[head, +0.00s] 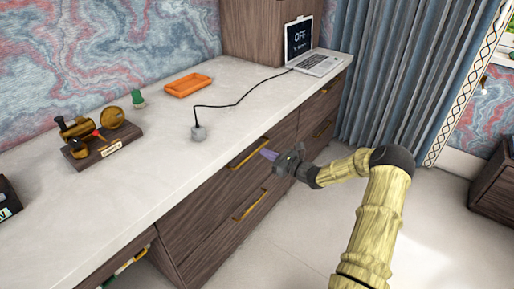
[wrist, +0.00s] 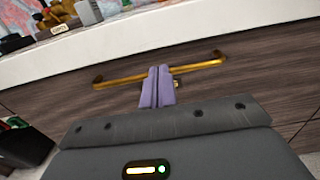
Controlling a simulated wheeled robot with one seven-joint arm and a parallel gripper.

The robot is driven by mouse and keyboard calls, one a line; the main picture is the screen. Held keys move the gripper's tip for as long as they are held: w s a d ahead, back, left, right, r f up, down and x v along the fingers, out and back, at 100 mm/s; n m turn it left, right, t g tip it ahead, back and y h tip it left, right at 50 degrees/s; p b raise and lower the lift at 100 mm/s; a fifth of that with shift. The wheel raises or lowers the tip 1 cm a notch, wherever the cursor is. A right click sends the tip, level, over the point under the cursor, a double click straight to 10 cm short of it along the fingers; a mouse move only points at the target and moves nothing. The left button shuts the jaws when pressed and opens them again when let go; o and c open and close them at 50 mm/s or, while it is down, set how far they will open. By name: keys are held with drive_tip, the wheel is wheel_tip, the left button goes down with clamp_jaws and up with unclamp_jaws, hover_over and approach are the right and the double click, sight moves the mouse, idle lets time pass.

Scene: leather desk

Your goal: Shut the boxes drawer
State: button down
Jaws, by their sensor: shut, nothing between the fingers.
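The desk has brown wood drawer fronts with gold bar handles. My gripper (head: 268,154) is in front of the upper drawer (head: 220,180), close to its gold handle (head: 249,153). In the wrist view my gripper's purple fingers (wrist: 157,88) are together and empty, overlapping the middle of the handle (wrist: 115,79). I cannot tell whether they touch it. A small label (wrist: 177,83) shows just beside the fingertips, too small to read. The upper drawer front looks about flush with the desk, though a small gap is hard to judge. A lower drawer (head: 215,222) with its own handle looks closed.
On the white desktop (head: 150,180) are an orange tray (head: 188,85), a laptop (head: 314,62), a grey cabled object (head: 198,133) and a brass model on a base (head: 104,150). An opening (head: 130,270) at lower left shows a green item.

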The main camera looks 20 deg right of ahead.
drive_tip(key=v, duration=0.7)
drive_tip(key=shift+s+p, duration=0.3)
drive_tip(key=shift+p, duration=0.15)
drive_tip(key=shift+d, duration=0.1)
drive_tip(key=s+a+n+g, duration=1.2)
drive_tip(key=a+n, duration=0.1)
drive_tip(key=a, duration=0.3)
drive_tip(key=s+r+n+g+h, duration=0.2)
drive_tip(key=s+n+h, duration=0.4)
drive_tip(key=s+n, duration=0.15)
drive_tip(key=s+r+n+t+h, duration=0.2)
drive_tip(key=s+r+n+h, duration=0.3)
drive_tip(key=s+r+n, duration=0.25)
drive_tip(key=w+p+v, duration=0.2)
drive_tip(key=p+v, duration=1)
drive_tip(key=p, duration=0.1)
drive_tip(key=w+d+r+p+v, duration=0.1)
drive_tip(key=w+p+v, duration=0.2)
drive_tip(key=p+v, duration=1)
drive_tip(key=shift+s+d+r+n, duration=0.15)
drive_tip(key=shift+d+r+n, duration=0.15)
drive_tip(key=shift+n, duration=0.1)
